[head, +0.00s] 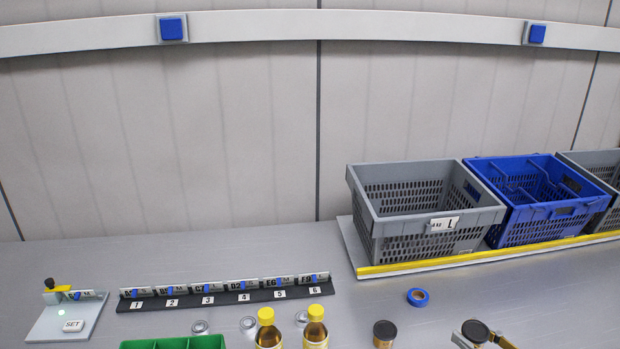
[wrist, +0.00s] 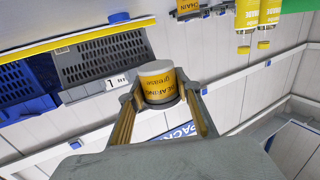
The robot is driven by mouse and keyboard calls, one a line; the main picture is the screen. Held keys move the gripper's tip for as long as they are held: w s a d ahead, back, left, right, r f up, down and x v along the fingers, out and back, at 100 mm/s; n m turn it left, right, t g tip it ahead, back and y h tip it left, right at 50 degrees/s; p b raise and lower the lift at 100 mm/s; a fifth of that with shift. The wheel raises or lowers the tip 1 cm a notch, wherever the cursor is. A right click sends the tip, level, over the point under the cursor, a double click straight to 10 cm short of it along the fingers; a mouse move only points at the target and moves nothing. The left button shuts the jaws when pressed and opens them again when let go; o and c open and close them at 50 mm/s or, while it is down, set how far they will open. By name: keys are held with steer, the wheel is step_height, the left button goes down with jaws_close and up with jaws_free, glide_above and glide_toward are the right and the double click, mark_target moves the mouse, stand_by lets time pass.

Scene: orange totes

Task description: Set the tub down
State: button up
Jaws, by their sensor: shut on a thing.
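The tub (wrist: 157,85) has a yellow label reading "bearing grease", with grey at its ends. It sits between the two fingers of my gripper (wrist: 160,97), which is shut on it. In the head view, a dark-lidded tub (head: 475,331) is at the bottom right between the fingertips of my gripper (head: 481,338); its lower part is cut off by the picture edge. I cannot tell whether its base touches the table.
Another dark-lidded tub (head: 384,334) stands to the left, with blue tape (head: 417,297) behind it. Two yellow-capped bottles (head: 316,327) stand further left. A grey crate (head: 367,236) and a blue crate (head: 512,227) sit behind a yellow-edged ledge (head: 480,256). Bare table lies right of the tape.

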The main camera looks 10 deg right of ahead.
steer(key=w+d+r+m+t+h, duration=0.1)
steer(key=w+d+m+h, duration=0.5)
steer(key=w+d+h, duration=0.3)
steer(key=w+a+r+y, duration=0.1)
steer(key=w+a, duration=0.4)
steer(key=a, duration=0.8)
steer(key=w+a+r+n+y, duration=0.1)
steer(key=w+a, duration=0.4)
steer(key=a, duration=0.8)
steer(key=shift+r, duration=0.65)
steer(key=shift+d, duration=0.1)
